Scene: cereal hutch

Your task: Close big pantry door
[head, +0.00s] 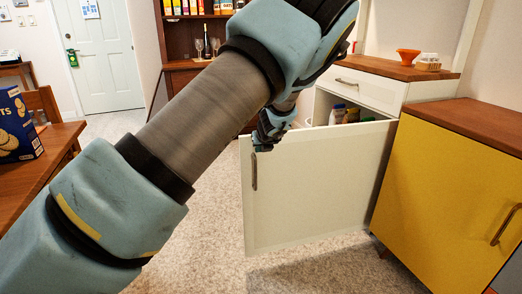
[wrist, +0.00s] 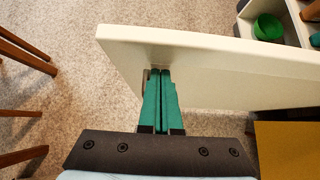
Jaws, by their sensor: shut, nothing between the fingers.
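The big pantry door (head: 320,185) is a white panel standing wide open from the low white cabinet (head: 365,90), with a vertical handle (head: 254,171) near its free left edge. In the wrist view the door (wrist: 220,60) runs from upper left to the right. My gripper (head: 262,147) is at the door's top left corner, close to the handle. In the wrist view my gripper (wrist: 159,72) has its teal fingers together and empty, with tips at the door's face; I cannot tell whether they touch it. My arm hides part of the cabinet.
Bottles (head: 338,114) stand inside the open cabinet, and a green bowl (wrist: 268,27) shows there in the wrist view. A yellow cabinet (head: 440,190) stands close on the right. A wooden table (head: 50,150) is at the left. Carpet (head: 215,215) lies clear left of the door.

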